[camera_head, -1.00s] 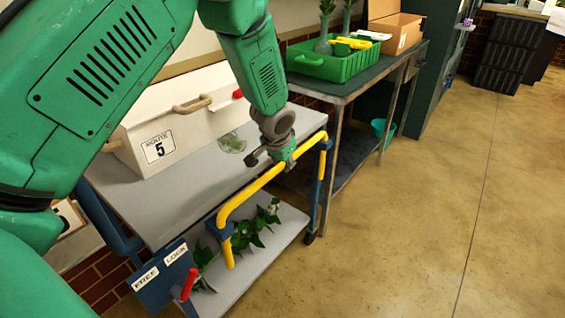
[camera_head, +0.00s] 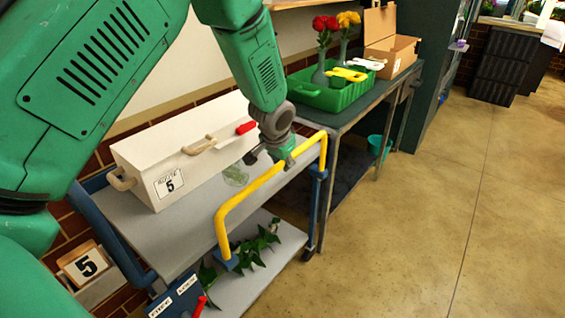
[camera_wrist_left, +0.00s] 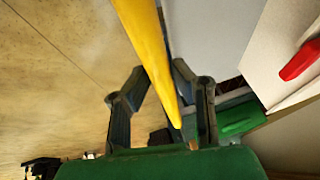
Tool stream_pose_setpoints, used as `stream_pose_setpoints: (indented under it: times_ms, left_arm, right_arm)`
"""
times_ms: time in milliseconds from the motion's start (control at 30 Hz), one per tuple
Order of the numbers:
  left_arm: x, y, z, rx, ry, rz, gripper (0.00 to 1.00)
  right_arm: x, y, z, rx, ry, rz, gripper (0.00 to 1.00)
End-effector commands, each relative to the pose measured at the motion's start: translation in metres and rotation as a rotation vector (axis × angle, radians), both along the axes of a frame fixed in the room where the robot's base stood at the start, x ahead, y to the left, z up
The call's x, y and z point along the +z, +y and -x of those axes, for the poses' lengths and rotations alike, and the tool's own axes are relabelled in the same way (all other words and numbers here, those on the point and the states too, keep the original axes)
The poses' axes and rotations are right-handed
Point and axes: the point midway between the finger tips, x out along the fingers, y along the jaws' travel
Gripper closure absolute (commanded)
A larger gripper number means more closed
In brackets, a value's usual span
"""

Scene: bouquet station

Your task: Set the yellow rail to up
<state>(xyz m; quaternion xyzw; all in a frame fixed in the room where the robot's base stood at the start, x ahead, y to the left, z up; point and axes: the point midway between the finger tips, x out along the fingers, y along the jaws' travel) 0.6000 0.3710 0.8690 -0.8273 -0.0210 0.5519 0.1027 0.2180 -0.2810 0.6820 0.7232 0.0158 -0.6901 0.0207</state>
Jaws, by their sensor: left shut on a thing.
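The yellow rail (camera_head: 246,193) is a bent bar along the front side of a grey cart, standing above the cart's upper shelf (camera_head: 190,232). Its near leg goes down to a blue bracket (camera_head: 229,261). My left gripper (camera_head: 286,165) is shut on the rail's top bar, nearer its far end. In the left wrist view the rail (camera_wrist_left: 147,45) runs between the two dark fingers. A panel (camera_head: 172,302) marked FREE and LOCK, with a red lever (camera_head: 200,304), is at the cart's near end, partly cut off. My right gripper is out of view.
Leafy stems (camera_head: 262,246) lie on the lower shelf. A bench with a green tray (camera_head: 335,95) and flowers stands beyond. The floor at right is clear.

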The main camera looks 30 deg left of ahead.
Motion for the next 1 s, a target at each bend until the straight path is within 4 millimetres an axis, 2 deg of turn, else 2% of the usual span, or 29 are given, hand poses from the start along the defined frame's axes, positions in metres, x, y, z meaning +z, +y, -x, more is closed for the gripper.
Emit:
stream_pose_setpoints:
  times_ms: [67,100,133,167,433,567,667,1000]
  left_arm:
    - [0.004,0.002,-0.004,0.001,-0.013,-0.003,1.0]
    - [0.005,0.002,-0.004,0.001,-0.013,-0.003,0.73]
    - [0.005,0.002,-0.004,0.001,-0.013,-0.003,0.63]
    - [0.005,0.002,-0.004,0.001,-0.013,-0.003,0.61]
    - [0.002,0.001,-0.003,0.001,-0.005,-0.001,0.61]
    - [0.008,0.0,0.0,0.0,-0.006,-0.001,0.61]
    - [0.022,-0.002,0.005,0.001,-0.008,0.0,0.61]
    - [0.086,-0.012,0.033,0.0,-0.009,-0.002,0.61]
  right_arm:
    - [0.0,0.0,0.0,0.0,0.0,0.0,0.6]
    - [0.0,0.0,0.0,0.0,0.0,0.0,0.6]
    - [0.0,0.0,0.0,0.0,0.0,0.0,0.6]
    - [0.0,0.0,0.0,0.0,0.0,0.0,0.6]
    - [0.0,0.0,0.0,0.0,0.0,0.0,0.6]
    - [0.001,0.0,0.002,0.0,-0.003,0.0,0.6]
    - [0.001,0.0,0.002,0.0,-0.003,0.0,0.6]
    - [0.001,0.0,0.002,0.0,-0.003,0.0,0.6]
